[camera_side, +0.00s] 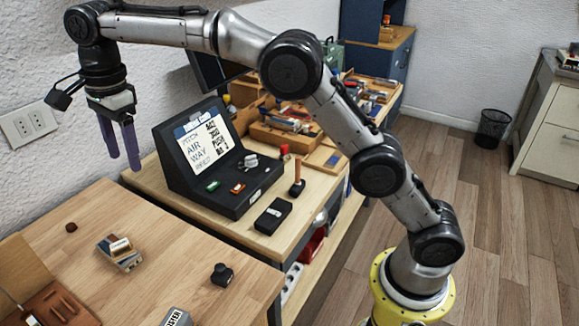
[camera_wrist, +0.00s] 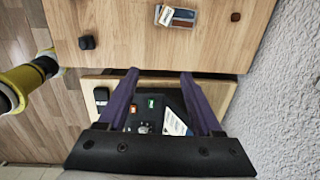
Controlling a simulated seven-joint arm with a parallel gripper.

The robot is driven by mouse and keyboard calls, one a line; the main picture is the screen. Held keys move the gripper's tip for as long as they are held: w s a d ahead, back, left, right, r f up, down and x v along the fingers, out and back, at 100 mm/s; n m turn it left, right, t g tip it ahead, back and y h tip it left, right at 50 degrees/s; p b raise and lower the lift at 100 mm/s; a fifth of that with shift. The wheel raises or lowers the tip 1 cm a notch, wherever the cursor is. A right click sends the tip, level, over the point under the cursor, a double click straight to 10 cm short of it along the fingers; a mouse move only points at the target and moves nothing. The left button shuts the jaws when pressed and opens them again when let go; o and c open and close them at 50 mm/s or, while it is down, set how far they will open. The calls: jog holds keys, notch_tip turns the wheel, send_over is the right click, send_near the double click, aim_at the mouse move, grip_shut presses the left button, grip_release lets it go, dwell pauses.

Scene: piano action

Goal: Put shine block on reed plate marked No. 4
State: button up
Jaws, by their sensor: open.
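My gripper (camera_side: 122,158) hangs open and empty, its purple fingers pointing down, above and beyond the near wooden table. It also shows in the wrist view (camera_wrist: 160,76), fingers apart, with nothing between them. A small stack of plate-like pieces in white, blue and brown (camera_side: 121,254) lies on the near table; it shows in the wrist view too (camera_wrist: 177,17). A small dark brown block (camera_side: 71,227) lies apart from it, and also shows in the wrist view (camera_wrist: 235,17). I cannot tell which piece is the shine block, and no "No. 4" mark is readable.
A black knobbed piece (camera_side: 222,275) stands on the near table (camera_side: 180,240). A brown case (camera_side: 45,300) and a grey lettered box (camera_side: 177,317) are at its front. A black console with a sign (camera_side: 215,160) stands on the bench behind. Bare wood lies between these things.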

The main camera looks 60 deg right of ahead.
jog(key=s+d+r+n+t, duration=0.1)
jog(key=s+d+r+n, duration=0.25)
jog(key=s+d, duration=0.35)
jog(key=s+d+r+n+t, duration=0.1)
jog(key=s+d+r+n, duration=0.2)
jog(key=s+d+n, duration=0.45)
jog(key=s+d+f+n, duration=0.1)
jog(key=s+f+n, duration=0.1)
jog(key=s, duration=0.5)
jog(key=s+d+f+n+t, duration=0.1)
jog(key=s+d+f+n, duration=0.1)
jog(key=s+f, duration=0.2)
jog(key=s+d+f+n+t, duration=0.1)
jog(key=s+f+n, duration=0.2)
jog(key=s, duration=0.7)
jog(key=shift+s+d+f, duration=0.3)
jog(key=shift+d+f, duration=0.05)
jog(key=shift+f, duration=0.25)
